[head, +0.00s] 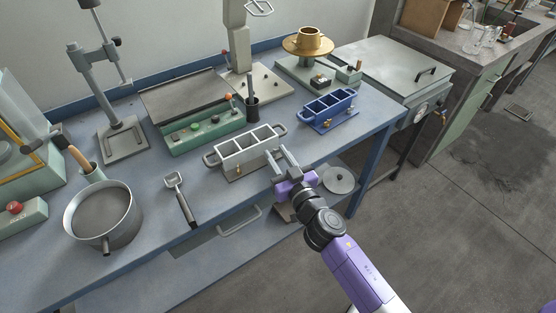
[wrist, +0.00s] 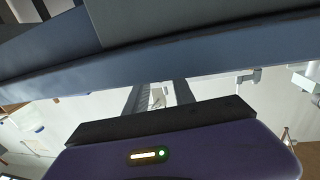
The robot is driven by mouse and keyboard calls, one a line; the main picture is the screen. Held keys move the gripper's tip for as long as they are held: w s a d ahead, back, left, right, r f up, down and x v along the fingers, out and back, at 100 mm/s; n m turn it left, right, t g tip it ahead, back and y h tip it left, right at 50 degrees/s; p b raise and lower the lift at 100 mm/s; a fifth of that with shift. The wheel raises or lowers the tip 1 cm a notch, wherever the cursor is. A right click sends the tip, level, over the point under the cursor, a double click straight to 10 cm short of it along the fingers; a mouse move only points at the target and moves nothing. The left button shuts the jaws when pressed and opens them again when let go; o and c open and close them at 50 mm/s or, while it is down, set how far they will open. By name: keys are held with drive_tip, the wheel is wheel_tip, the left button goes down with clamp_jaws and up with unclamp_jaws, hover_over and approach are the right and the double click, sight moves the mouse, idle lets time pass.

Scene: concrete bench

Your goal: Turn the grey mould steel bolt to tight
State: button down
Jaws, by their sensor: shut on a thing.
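The grey mould (head: 247,150) is a light grey open box with several compartments and end handles. It sits on a base plate near the bench's front edge. A brass-coloured bolt (head: 238,170) shows on its front, left of middle. My gripper (head: 277,156) is at the mould's right front end, its fingers pointing at it. It is shut on the grey mould steel bolt, which the fingers mostly hide in the head view. In the wrist view, a small pale metallic bit (wrist: 157,98) shows between the two dark fingers; its turn angle cannot be told.
A blue mould (head: 330,108) with brass bolts stands to the right. A green scale box (head: 205,130) and a dark cup with a tool (head: 252,107) are behind. A scoop (head: 181,198) and a round pan (head: 103,215) lie left. The blue bench edge (wrist: 200,62) crosses the wrist view.

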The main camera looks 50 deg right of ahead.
drive_tip(key=h+b, duration=0.1)
drive_tip(key=b, duration=0.1)
drive_tip(key=f+m+g+h+b, duration=0.1)
drive_tip(key=b, duration=0.1)
drive_tip(key=shift+w+a+m, duration=0.1)
drive_tip(key=shift+a+m, duration=0.05)
drive_tip(key=shift+m, duration=0.15)
drive_tip(key=m+g+h+b, duration=0.1)
drive_tip(key=b, duration=0.2)
drive_tip(key=shift+a+r, duration=0.1)
drive_tip(key=h+b, duration=0.1)
drive_tip(key=b, duration=0.1)
drive_tip(key=m+g+h+b, duration=0.1)
drive_tip(key=b, duration=0.1)
drive_tip(key=shift+w+a+r+g, duration=0.1)
drive_tip(key=shift+w+r+g, duration=0.1)
drive_tip(key=shift+g, duration=0.1)
drive_tip(key=shift+r+m+g+h+b, duration=0.2)
drive_tip(key=shift+m+g+h+b, duration=0.1)
drive_tip(key=shift+m+b, duration=0.1)
drive_tip(key=c, duration=1)
unclamp_jaws()
drive_tip(key=shift+c, duration=0.2)
drive_tip(key=shift+r+p, duration=0.1)
drive_tip(key=shift+p, duration=0.3)
